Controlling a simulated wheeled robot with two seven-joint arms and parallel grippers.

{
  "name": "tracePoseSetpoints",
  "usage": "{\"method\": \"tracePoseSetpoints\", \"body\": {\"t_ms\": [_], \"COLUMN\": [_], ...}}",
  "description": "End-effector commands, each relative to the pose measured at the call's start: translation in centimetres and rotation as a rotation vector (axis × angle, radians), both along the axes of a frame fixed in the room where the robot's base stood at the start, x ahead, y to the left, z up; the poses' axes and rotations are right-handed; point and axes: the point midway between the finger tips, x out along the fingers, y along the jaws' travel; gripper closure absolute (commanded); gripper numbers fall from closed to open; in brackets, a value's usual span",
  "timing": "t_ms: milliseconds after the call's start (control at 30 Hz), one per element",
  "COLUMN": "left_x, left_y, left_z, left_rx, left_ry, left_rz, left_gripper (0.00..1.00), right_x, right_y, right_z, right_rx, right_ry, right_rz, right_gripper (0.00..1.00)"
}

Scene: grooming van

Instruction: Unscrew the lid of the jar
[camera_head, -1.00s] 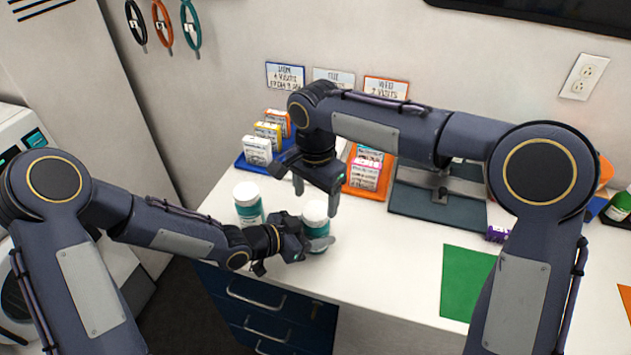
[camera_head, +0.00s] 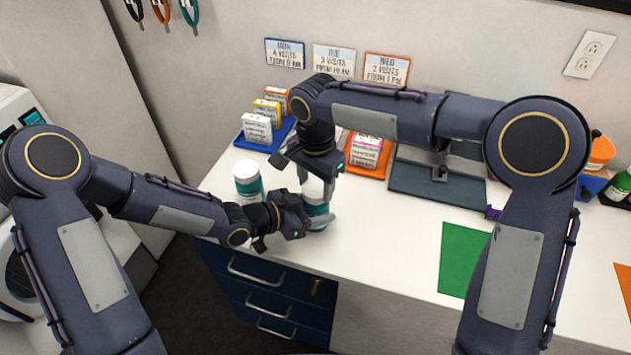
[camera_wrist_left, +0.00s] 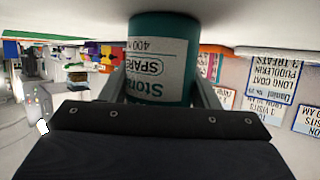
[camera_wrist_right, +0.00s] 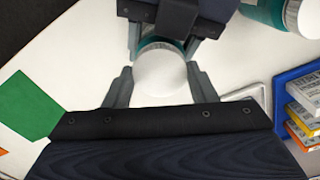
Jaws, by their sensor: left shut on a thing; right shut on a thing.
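The jar (camera_head: 316,208) is teal with a white label and stands upright on the white counter. My left gripper (camera_head: 312,222) is shut around its body from the side, and the left wrist view shows the jar's printed label (camera_wrist_left: 160,62) between the fingers. The white lid (camera_wrist_right: 161,73) sits on top of the jar. My right gripper (camera_wrist_right: 161,88) points down from above and is shut on the lid, one finger on each side. In the head view the right gripper (camera_head: 316,180) hides much of the lid.
A second teal jar with a white lid (camera_head: 247,181) stands just left of the held one. Behind are a blue tray (camera_head: 262,143) of small boxes and an orange tray (camera_head: 366,168). A green sheet (camera_head: 465,258) lies to the right.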

Motion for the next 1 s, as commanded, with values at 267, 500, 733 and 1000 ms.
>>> {"method": "tracePoseSetpoints", "body": {"t_ms": [267, 500, 733, 1000], "left_x": [0.0, 0.0, 0.0, -0.01], "left_y": [0.0, 0.0, 0.0, -0.01], "left_z": [0.01, 0.01, 0.01, 0.0], "left_rx": [0.0, 0.0, 0.0, 0.0], "left_ry": [0.0, 0.0, 0.0, 0.0], "left_rz": [0.0, 0.0, 0.0, 0.0], "left_gripper": [1.0, 1.0, 1.0, 1.0], "right_x": [0.01, 0.01, 0.02, 0.02], "right_y": [0.01, 0.0, -0.01, -0.01], "right_z": [0.07, 0.09, 0.09, 0.08], "right_rx": [0.0, 0.0, 0.0, 0.001], "right_ry": [-0.002, -0.002, -0.002, -0.001], "right_rz": [0.362, 0.593, 0.594, 0.592], "right_gripper": [0.76, 0.76, 0.76, 0.27]}}
